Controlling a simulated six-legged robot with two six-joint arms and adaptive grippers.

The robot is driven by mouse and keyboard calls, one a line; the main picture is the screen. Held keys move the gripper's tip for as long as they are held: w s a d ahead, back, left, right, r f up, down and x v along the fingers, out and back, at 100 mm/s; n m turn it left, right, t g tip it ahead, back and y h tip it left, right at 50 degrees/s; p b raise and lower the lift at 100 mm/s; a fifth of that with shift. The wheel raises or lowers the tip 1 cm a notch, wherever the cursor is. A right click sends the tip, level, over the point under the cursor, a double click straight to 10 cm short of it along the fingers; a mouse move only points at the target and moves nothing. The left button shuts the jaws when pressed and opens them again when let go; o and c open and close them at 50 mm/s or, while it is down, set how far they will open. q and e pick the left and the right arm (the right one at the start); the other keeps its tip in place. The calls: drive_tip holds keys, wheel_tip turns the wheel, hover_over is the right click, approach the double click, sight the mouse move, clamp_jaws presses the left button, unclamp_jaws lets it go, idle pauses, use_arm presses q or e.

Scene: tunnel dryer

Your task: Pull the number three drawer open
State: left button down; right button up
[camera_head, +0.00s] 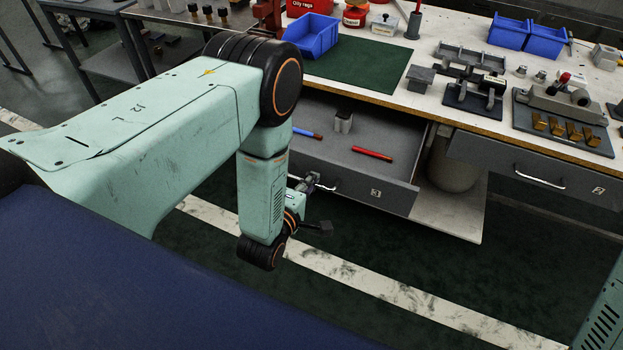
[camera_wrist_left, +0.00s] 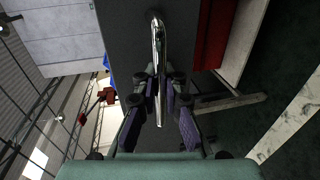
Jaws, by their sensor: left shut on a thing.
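The number three drawer (camera_head: 395,197) stands pulled out below the bench, with its open inside showing. A small number plate (camera_head: 376,192) is on its dark grey front. My left gripper (camera_head: 312,183) is at the left part of that front, partly hidden by my left arm. In the left wrist view the gripper (camera_wrist_left: 160,88) is shut on the drawer's shiny metal handle (camera_wrist_left: 156,45), which runs between the fingers. My right gripper is out of view.
A red marker (camera_head: 372,153), a blue marker (camera_head: 306,133) and a small metal cup (camera_head: 343,122) lie in the drawer. A shut drawer with number two (camera_head: 560,180) is to the right. The bench top (camera_head: 395,70) carries blue bins and fixtures. The floor in front is clear.

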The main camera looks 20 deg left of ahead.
use_arm(q)
drive_tip(key=shift+r, duration=0.15)
drive_tip(key=c, duration=1.7)
unclamp_jaws()
drive_tip(key=shift+s, duration=0.25)
drive_tip(key=shift+v, duration=3.55)
